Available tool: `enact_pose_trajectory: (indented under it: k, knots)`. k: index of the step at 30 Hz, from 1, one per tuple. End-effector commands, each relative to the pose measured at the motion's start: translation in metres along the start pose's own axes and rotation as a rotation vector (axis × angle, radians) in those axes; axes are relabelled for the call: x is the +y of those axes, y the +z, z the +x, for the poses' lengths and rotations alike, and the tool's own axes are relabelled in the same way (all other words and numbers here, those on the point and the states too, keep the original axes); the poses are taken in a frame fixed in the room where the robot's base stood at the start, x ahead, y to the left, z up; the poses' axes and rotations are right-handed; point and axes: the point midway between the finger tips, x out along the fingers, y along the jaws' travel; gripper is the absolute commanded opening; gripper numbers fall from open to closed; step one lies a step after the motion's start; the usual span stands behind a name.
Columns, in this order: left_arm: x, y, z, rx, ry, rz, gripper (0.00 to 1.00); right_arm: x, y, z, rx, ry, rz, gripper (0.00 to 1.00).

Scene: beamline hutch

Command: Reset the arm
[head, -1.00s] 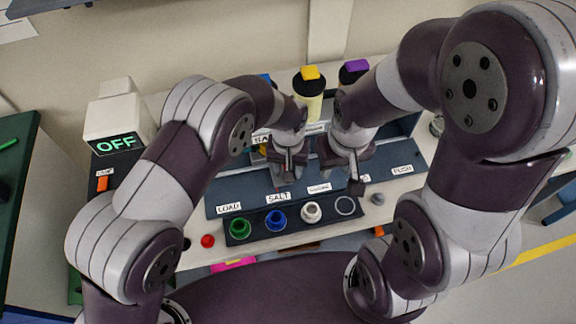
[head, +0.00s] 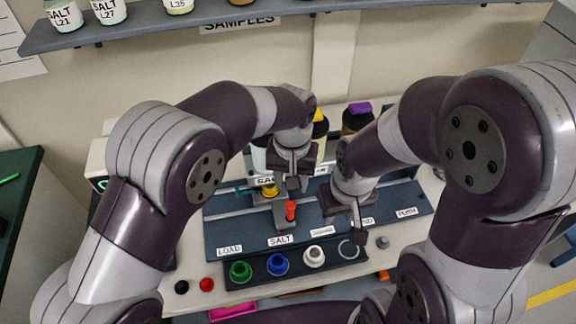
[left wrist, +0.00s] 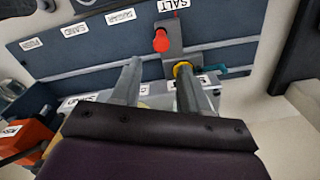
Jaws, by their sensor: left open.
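A grey arm (left wrist: 173,22) with a red knob (head: 291,210) lies across the dark panel (head: 228,228), its front end by the SALT label (head: 281,240). The red knob also shows in the left wrist view (left wrist: 161,41). A yellow part (left wrist: 183,69) sits at the arm's other end, partly behind a finger. My left gripper (head: 293,184) is above and behind the red knob, apart from it. Its two fingers (left wrist: 160,82) are spread and nothing shows between them. My right gripper (head: 350,222) hangs over the panel's right part; its finger gap is unclear.
Green (head: 240,271), blue (head: 278,264) and white (head: 314,257) round pieces sit in a dark tray (head: 240,284) in front. A shelf (head: 150,36) with labelled jars runs along the back wall. A purple-capped bottle (head: 358,117) stands behind my right gripper.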

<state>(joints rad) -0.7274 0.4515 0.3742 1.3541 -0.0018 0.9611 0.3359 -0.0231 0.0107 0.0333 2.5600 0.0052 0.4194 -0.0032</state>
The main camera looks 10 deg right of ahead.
Motion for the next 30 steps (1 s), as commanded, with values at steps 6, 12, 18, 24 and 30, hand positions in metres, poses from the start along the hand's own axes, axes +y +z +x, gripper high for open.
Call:
enact_pose_trajectory:
  k: [6, 12, 18, 24, 30]
  knots:
    - [0.000, -0.001, 0.000, 0.002, 0.001, 0.008, 0.44, 0.000, 0.000, 0.000, 0.000, 0.000, 0.000, 0.39]
    - [-0.031, 0.033, 0.025, 0.029, 0.008, 0.122, 0.44, 0.000, 0.000, 0.000, 0.000, 0.000, 0.000, 0.39]
    - [-0.159, 0.132, 0.015, 0.069, 0.002, -0.055, 0.44, 0.000, 0.000, 0.000, 0.000, 0.000, 0.000, 0.39]
    - [-0.222, 0.206, -0.001, 0.106, -0.015, -0.326, 0.44, 0.000, 0.000, 0.000, 0.000, 0.000, 0.000, 0.39]
    - [-0.234, 0.207, -0.004, 0.119, -0.020, -0.373, 0.44, 0.000, 0.000, 0.000, 0.000, 0.000, 0.000, 0.39]
